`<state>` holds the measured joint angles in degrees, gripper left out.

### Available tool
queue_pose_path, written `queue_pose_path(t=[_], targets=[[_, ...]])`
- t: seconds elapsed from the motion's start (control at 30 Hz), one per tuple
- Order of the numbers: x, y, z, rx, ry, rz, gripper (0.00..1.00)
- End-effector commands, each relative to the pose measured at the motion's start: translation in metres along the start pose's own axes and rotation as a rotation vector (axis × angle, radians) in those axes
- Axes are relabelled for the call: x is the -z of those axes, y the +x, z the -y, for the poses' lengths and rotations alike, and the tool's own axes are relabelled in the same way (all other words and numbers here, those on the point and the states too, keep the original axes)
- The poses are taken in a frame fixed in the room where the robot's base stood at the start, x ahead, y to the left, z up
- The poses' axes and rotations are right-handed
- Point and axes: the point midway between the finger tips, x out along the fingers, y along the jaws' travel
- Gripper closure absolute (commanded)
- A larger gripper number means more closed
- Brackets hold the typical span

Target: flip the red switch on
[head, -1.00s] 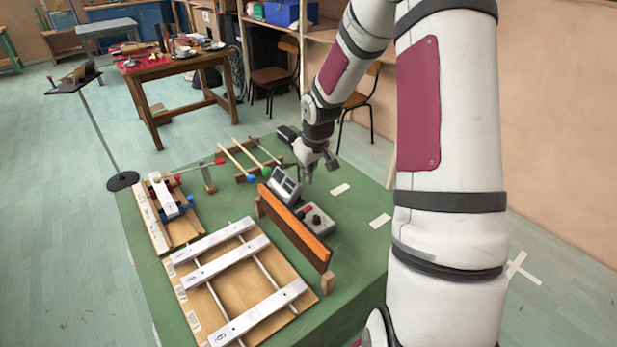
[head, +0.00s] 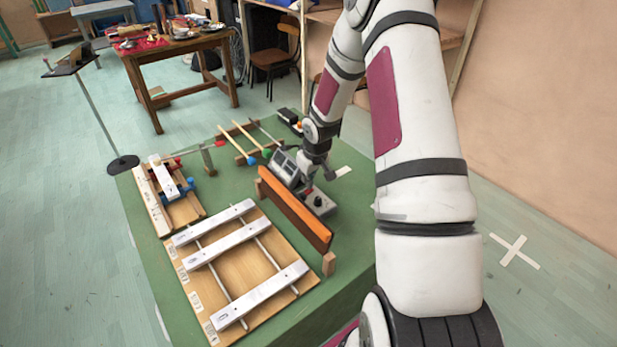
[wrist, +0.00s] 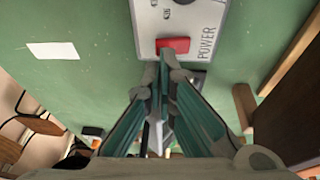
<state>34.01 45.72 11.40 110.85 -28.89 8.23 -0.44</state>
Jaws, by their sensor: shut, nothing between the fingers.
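The red switch (wrist: 173,45) sits on a grey control box (wrist: 147,28) marked POWER, on the green table. In the wrist view my gripper (wrist: 164,58) is shut and empty, with its fingertips at the lower edge of the red switch; I cannot tell whether they touch it. In the head view my gripper (head: 322,174) points down over the far end of the box (head: 319,203), just behind the orange-brown board. The red switch is hard to make out there, and its position is not clear.
The orange-brown upright board (head: 293,208) stands close beside the box. A frame with metal bars (head: 227,243) lies in front of it. A grey slanted device (head: 284,168) and sticks with coloured heads (head: 243,143) are near. White tape (wrist: 53,50) marks a bare stretch of table.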

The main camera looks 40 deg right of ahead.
Motion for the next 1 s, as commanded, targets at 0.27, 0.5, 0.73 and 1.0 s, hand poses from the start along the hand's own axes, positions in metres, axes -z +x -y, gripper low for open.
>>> queue_pose_path(t=[0.27, 0.5, 0.73, 1.0], targets=[[-0.002, 0.002, -0.002, 0.021, 0.01, 0.004, 1.0], [-0.003, 0.007, -0.002, 0.073, 0.019, 0.008, 1.0], [-0.003, 0.007, -0.001, 0.072, 0.018, 0.008, 1.0], [-0.002, 0.004, 0.009, 0.071, 0.017, 0.007, 1.0]])
